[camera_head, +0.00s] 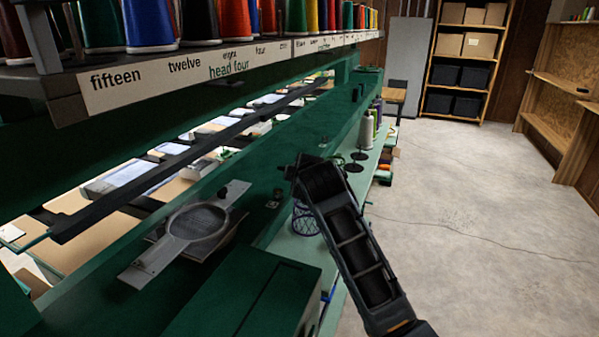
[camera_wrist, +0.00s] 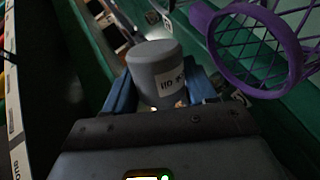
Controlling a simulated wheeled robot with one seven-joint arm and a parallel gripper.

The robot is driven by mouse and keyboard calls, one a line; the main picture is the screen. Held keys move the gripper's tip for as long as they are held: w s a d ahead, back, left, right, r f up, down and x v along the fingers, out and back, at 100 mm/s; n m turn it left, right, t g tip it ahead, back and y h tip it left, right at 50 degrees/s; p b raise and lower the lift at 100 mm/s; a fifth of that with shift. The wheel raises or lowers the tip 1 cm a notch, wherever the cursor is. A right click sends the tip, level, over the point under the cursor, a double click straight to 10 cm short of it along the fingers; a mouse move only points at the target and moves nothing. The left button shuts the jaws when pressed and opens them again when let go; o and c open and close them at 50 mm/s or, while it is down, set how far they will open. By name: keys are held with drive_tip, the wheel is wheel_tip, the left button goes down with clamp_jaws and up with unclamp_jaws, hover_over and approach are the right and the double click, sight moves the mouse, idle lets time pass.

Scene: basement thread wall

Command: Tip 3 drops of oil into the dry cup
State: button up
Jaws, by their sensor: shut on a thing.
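In the wrist view, my gripper (camera_wrist: 162,92) has its blue fingers shut on a grey rounded container (camera_wrist: 154,59). The container has a white label whose dark lettering is hard to read. It looks like the oil container, but its spout and contents do not show. In the head view my arm (camera_head: 355,245) reaches over the green machine ledge, and the fingers and container cannot be made out. I cannot pick out the dry cup for certain in either view.
A purple mesh basket (camera_wrist: 262,52) is close to the right of the held container; it also shows in the head view (camera_head: 306,218). A green beam (camera_head: 330,125) and a spool shelf (camera_head: 190,72) run along the left. Spools (camera_head: 367,130) stand farther along the ledge. The floor (camera_head: 470,210) at right is clear.

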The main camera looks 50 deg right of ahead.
drive_tip(key=shift+s+d+r+p, duration=0.15)
drive_tip(key=shift+s+r+p, duration=0.1)
drive_tip(key=shift+s+p, duration=0.15)
drive_tip(key=s+d+r+m+t+y+p, duration=0.1)
drive_tip(key=s+d+r+m+t, duration=0.1)
drive_tip(key=s+m, duration=0.2)
drive_tip(key=s, duration=0.2)
drive_tip(key=shift+s+d+r+y, duration=0.25)
drive_tip(key=shift+s+r+y, duration=0.05)
drive_tip(key=shift+s, duration=0.1)
